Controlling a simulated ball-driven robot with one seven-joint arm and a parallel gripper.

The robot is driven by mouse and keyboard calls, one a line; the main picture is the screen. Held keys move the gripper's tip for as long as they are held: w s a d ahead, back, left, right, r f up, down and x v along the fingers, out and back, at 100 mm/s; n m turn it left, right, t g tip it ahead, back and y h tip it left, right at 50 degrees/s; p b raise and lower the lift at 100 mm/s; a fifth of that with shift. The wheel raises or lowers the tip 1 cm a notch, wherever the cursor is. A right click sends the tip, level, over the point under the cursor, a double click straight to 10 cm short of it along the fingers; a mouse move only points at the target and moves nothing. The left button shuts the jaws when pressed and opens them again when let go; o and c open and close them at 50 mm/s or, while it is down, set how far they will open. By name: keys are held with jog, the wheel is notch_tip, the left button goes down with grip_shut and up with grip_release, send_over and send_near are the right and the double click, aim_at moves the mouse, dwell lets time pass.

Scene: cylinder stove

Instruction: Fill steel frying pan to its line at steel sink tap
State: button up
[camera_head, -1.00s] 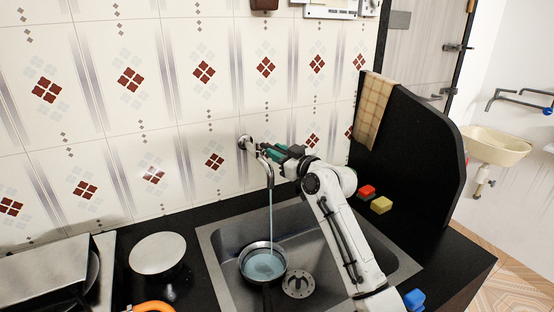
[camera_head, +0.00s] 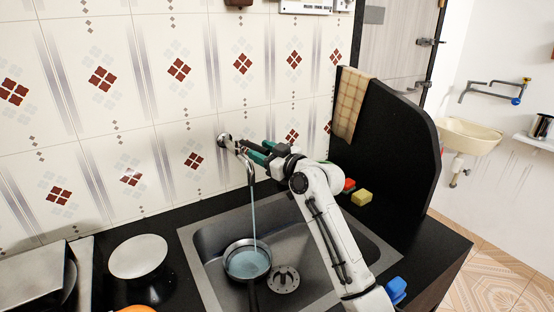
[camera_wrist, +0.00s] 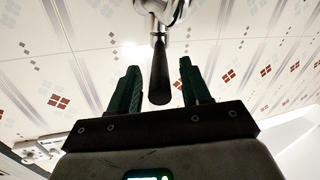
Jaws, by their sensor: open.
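The steel frying pan (camera_head: 248,262) sits in the steel sink (camera_head: 208,243), left of the drain, with its dark handle toward the front. Pale blue water lies in it, and a thin stream falls into it from the tap spout (camera_head: 251,176). I cannot make out the pan's line. My gripper (camera_head: 255,150) is at the wall tap (camera_head: 226,140), above the sink. In the wrist view my gripper (camera_wrist: 158,82) has its green fingers apart, on either side of the tap's dark lever (camera_wrist: 159,72). Neither finger visibly touches the lever.
A round silver-topped item (camera_head: 138,257) stands on the black counter left of the sink. A red sponge (camera_head: 348,185) and a yellow sponge (camera_head: 362,197) lie at the right, by a black partition (camera_head: 395,140) with a checked cloth (camera_head: 352,105). A blue object (camera_head: 397,290) is at front right.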

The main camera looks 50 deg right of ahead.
jog(key=s+b, duration=0.1)
jog(key=s, duration=0.7)
jog(key=shift+s+a, duration=0.15)
jog(key=shift+s, duration=0.1)
dwell(5.8)
